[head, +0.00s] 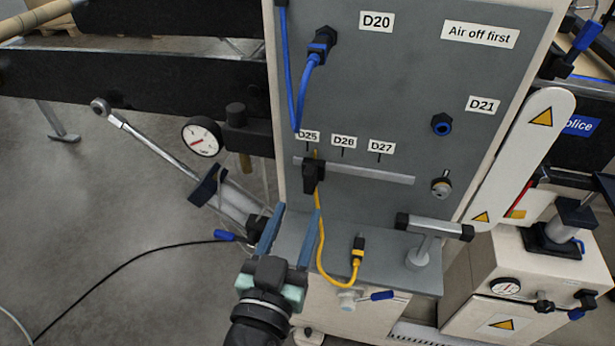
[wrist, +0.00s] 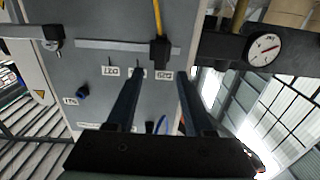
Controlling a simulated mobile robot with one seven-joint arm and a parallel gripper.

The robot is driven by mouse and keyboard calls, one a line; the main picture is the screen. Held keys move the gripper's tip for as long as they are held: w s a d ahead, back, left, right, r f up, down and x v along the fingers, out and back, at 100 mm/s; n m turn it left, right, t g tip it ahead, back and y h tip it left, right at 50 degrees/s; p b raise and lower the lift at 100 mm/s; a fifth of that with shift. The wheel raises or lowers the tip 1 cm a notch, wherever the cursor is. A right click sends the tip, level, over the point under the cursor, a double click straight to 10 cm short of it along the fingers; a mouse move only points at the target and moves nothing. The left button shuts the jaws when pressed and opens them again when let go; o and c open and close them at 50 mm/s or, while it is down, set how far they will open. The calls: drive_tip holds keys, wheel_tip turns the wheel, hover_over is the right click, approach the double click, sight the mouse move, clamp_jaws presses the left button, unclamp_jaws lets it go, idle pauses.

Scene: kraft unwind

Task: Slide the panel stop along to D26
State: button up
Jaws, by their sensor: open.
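The panel stop (head: 313,177) is a small black block on a light grey horizontal rail (head: 375,176) on the grey panel. It sits near the rail's left end, under the D25 label (head: 308,135). The D26 label (head: 344,142) and its tick mark are just to its right. My gripper (head: 300,208) is open and empty, below the stop and in front of the panel. In the wrist view, turned upside down, the stop (wrist: 159,52) appears beyond the gap between my fingertips (wrist: 160,74). I cannot tell the remaining distance.
A yellow cable (head: 320,230) hangs at the stop and loops to a connector (head: 357,250) on the ledge. A blue cable (head: 303,90) hangs above. A pressure gauge (head: 201,137) is at left. The D27 label (head: 381,147) is further right.

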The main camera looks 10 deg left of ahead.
sight(308, 183)
drive_tip(key=w, duration=0.7)
drive_tip(key=shift+w+p, duration=0.35)
drive_tip(key=shift+p, duration=0.05)
clamp_jaws()
idle(1.0)
